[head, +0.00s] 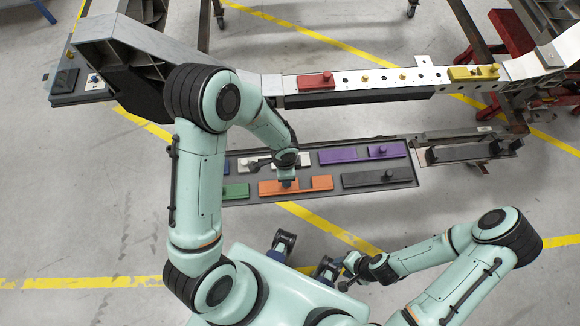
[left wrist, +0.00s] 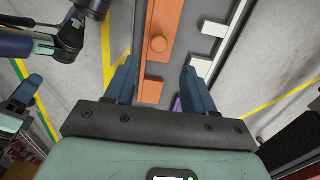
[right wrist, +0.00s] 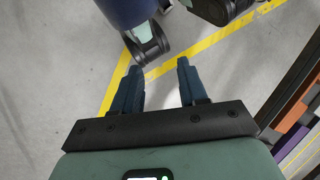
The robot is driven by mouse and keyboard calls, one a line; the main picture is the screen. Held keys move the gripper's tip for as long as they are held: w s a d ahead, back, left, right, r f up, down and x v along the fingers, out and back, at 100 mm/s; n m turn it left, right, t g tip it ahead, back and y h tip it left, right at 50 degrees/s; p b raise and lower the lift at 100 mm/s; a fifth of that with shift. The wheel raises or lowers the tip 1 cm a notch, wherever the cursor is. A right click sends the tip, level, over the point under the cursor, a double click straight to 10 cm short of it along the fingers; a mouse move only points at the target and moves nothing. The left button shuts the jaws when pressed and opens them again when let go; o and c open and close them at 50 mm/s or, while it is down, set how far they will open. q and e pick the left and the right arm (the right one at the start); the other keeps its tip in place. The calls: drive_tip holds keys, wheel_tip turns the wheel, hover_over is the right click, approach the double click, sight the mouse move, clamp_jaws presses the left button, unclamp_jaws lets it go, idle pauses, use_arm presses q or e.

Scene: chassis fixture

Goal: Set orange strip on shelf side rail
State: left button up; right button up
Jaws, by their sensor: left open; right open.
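The orange strip (head: 321,183) lies in a dark tray shelf (head: 237,164), among strips of other colours. It has a round knob that shows in the left wrist view (left wrist: 158,45). My left gripper (left wrist: 158,75) is open above the orange strip, with one finger on each side of it in that view; in the head view my wrist hides part of the strip. The long pale rail (head: 385,77) runs behind the shelf, with a red strip (head: 317,82) and a yellow strip (head: 473,73) on it. My right gripper (right wrist: 156,72) is open and empty over bare floor.
The shelf also holds a purple strip (head: 340,156), a black strip (head: 377,178), a green strip (head: 235,191) and a white strip (head: 298,158). The rail's middle is bare between red and yellow, with small brass pegs (head: 365,78). Floor in front is free.

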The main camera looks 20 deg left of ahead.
use_arm(q)
wheel_tip(320, 180, down, 8)
drive_tip(key=b, duration=0.5)
drive_tip(key=shift+r+b, duration=0.15)
drive_tip(key=shift+b, duration=0.2)
drive_tip(key=shift+f+b, duration=0.5)
drive_tip(key=shift+b, duration=0.05)
use_arm(e)
wheel_tip(320, 180, down, 7)
drive_tip(key=s, duration=0.1)
drive_tip(key=shift+r, duration=0.15)
use_arm(q)
clamp_jaws()
drive_tip(key=shift+r+p, duration=1.75)
drive_tip(key=shift+r, duration=0.5)
wheel_tip(320, 180, up, 5)
drive_tip(key=p, duration=0.3)
drive_tip(key=shift+f, duration=0.15)
use_arm(e)
wheel_tip(320, 180, up, 6)
drive_tip(key=shift+w, duration=0.4)
